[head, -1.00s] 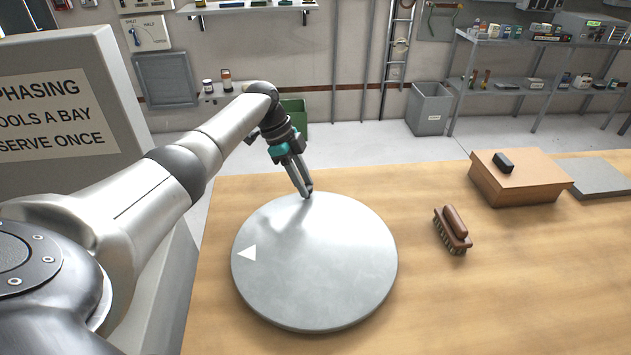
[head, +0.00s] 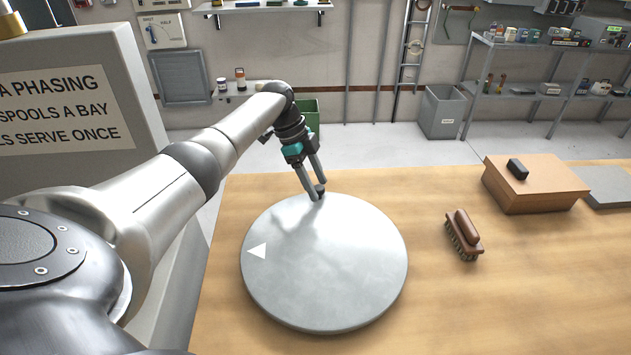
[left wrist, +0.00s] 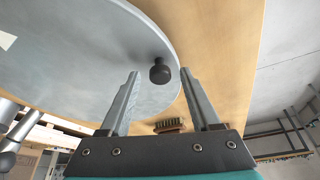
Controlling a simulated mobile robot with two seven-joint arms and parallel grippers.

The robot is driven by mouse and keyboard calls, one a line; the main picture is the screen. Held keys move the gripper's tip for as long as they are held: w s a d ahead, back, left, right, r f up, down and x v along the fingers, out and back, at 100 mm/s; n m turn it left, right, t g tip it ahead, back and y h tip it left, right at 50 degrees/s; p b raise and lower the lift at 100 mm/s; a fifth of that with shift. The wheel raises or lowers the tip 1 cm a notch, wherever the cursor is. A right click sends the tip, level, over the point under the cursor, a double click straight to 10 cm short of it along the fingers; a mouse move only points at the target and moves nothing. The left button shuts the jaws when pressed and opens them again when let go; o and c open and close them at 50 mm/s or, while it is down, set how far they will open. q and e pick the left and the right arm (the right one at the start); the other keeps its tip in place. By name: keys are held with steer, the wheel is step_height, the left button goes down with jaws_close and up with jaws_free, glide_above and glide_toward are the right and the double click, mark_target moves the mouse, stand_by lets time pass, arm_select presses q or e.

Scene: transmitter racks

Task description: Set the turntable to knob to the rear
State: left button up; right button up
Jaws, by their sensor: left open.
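The turntable (head: 330,275) is a grey round disc lying on the wooden bench. A white triangle mark (head: 257,250) is near its left edge. Its small black knob (head: 320,190) stands at the far rim, away from me. In the left wrist view the knob (left wrist: 159,71) shows between the tips of the two fingers, with gaps on both sides. My left gripper (head: 316,192) reaches down to the knob from behind with its fingers open. The left gripper (left wrist: 160,76) holds nothing. My right gripper is not in view.
A brown brush (head: 463,235) lies right of the turntable. A brown box (head: 535,187) with a small black object on it stands farther right, beside a flat grey plate (head: 610,186). A large grey cabinet (head: 70,110) with a sign is at left. The bench's front right is clear.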

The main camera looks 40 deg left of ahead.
arm_select(q)
steer(key=p+v, duration=0.2)
steer(key=v, duration=1.3)
steer(key=shift+r+p, duration=0.2)
steer(key=shift+p, duration=0.15)
